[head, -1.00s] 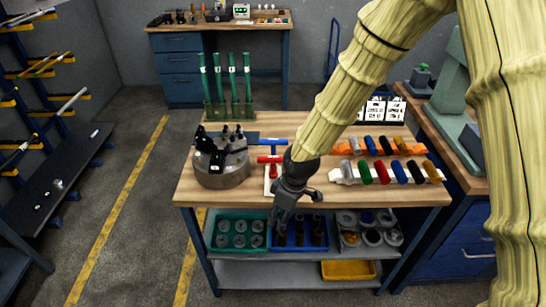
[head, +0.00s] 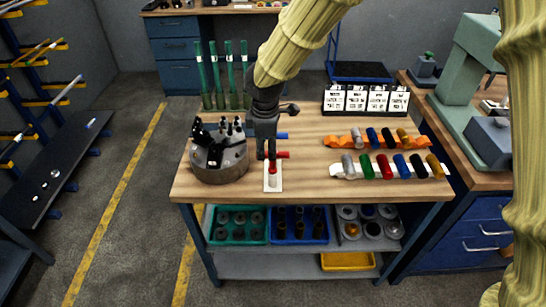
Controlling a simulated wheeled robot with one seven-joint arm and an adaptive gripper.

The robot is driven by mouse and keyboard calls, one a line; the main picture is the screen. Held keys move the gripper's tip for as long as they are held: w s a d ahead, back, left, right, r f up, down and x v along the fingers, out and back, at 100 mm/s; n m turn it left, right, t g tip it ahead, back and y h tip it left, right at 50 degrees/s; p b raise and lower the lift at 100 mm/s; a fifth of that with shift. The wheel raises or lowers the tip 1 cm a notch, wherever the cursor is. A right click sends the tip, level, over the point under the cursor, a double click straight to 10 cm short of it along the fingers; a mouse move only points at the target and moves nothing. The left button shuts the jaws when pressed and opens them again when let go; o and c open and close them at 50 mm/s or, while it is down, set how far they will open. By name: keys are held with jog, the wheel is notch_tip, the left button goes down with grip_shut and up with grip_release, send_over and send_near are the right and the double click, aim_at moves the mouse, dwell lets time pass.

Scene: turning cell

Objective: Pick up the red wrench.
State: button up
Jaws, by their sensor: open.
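The red wrench (head: 283,155) is T-shaped and lies on a white plate (head: 273,187) near the front edge of the wooden bench, right of the chuck. My gripper (head: 267,155) points down over it, with its fingers in front of the left part of the red crossbar. The gripper is open. I cannot tell whether the fingers are beside the wrench or above it. A blue wrench (head: 282,136) lies behind it, mostly hidden by my gripper.
A grey chuck (head: 220,168) with black jaws stands close at left. Green upright rods (head: 230,75) stand behind. Rows of coloured cylinders (head: 383,167) and white cards (head: 366,99) are at right. Bare wood (head: 310,185) lies right of the white plate.

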jog(key=p, duration=0.2)
send_over(273, 169)
jog(key=a, duration=0.1)
jog(key=shift+w+a+f, duration=0.1)
jog(key=shift+w+f, duration=0.05)
jog(key=shift+f, duration=0.75)
jog(key=shift+w+a+f, duration=0.1)
jog(key=shift+w+f, duration=0.05)
jog(key=shift+f, duration=0.8)
jog(key=shift+w+f, duration=0.15)
jog(key=shift+f, duration=0.75)
